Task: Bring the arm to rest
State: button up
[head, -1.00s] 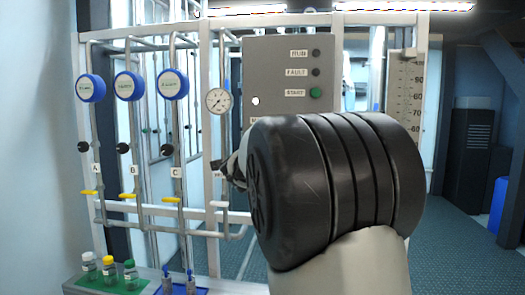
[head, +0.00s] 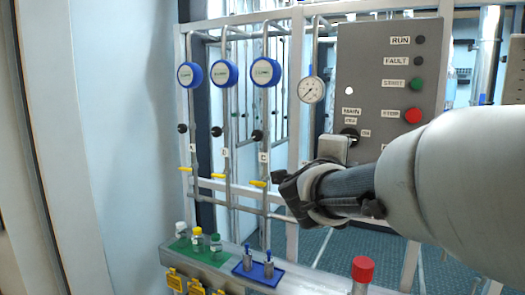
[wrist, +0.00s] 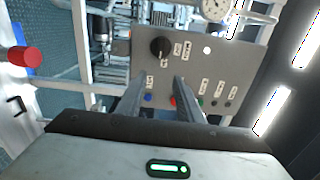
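My gripper (wrist: 160,88) shows in the wrist view with its two fingers apart and nothing between them. Its fingers point toward the grey control panel (wrist: 218,75), which appears upside down there; I cannot tell the distance. In the head view my arm comes in from the right and crosses in front of the lower part of the control panel (head: 377,70). My dark wrist part is in front of the pipe frame, and the fingers are not clear there. The black main switch (wrist: 160,47) is apart from the fingers in the wrist view.
Three blue round gauges (head: 229,73) and a dial gauge (head: 311,90) sit on the pipes. Below, a bench ledge (head: 312,281) bears a green tray (head: 180,246) with bottles, a blue tray (head: 281,276) and a red-capped item (head: 362,269). The left wall (head: 125,120) is bare.

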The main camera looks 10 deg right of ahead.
jog(key=shift+s+a, duration=0.1)
jog(key=shift+s, duration=0.05)
jog(key=shift+a, duration=0.1)
jog(key=s+a+f+n+g+y, duration=0.1)
jog(key=s+a+f+n+y, duration=0.3)
jog(key=a+n+y, duration=0.4)
jog(key=s+a+f+n+g+y, duration=0.1)
jog(key=s+a+f+n+y, duration=0.4)
jog(key=n, duration=0.4)
jog(key=s+d+f+n+g+h, duration=0.1)
jog(key=s+f+n+g+h, duration=0.1)
jog(key=s+f+n+g, duration=0.5)
jog(key=s+d+f+n+g+h, duration=0.1)
jog(key=s+f, duration=0.4)
jog(key=s, duration=0.6)
notch_tip(320, 180, up, 24)
jog(key=w+p, duration=0.1)
jog(key=p, duration=2.3)
jog(key=shift+r+t, duration=0.2)
jog(key=shift+t, duration=0.1)
